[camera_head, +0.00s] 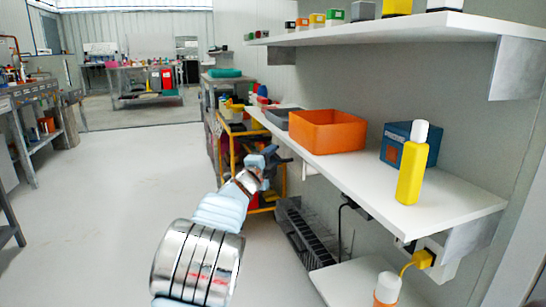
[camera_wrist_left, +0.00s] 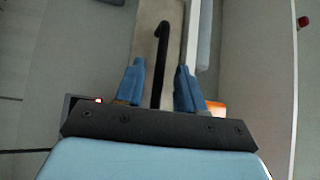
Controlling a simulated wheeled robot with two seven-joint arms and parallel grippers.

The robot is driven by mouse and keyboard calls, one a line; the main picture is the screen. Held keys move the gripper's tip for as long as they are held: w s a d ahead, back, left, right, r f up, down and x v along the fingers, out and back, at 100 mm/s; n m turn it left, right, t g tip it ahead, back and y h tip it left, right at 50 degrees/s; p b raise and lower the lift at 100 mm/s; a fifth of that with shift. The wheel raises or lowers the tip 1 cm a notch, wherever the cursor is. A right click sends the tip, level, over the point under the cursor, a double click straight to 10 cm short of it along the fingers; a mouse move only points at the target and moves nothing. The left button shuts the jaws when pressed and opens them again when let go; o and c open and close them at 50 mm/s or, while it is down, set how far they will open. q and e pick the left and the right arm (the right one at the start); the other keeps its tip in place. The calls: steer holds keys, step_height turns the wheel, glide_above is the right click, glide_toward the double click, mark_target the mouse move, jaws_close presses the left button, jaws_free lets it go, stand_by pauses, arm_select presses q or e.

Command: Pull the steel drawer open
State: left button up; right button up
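My left gripper (camera_head: 268,158) reaches forward in the head view, left of the white shelf and in front of a yellow-framed cart. In the left wrist view its two blue fingers (camera_wrist_left: 160,68) are apart. A dark bar with a bent end, perhaps a handle (camera_wrist_left: 161,42), shows between them against a grey-beige surface. I cannot tell whether the fingers touch it. I cannot clearly make out the steel drawer in the head view; the gripper and arm cover part of that area. My right gripper is not in view.
The white shelf (camera_head: 440,192) on the right holds an orange bin (camera_head: 327,132), a blue box (camera_head: 395,146) and a yellow bottle (camera_head: 411,170). The yellow-framed cart (camera_head: 238,135) stands behind the gripper. A dark slatted unit (camera_head: 303,238) is below the shelf. The floor at left is clear.

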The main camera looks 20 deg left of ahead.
arm_select(q)
steer(key=shift+w, duration=0.45)
steer(key=shift+c, duration=0.3)
jaws_close()
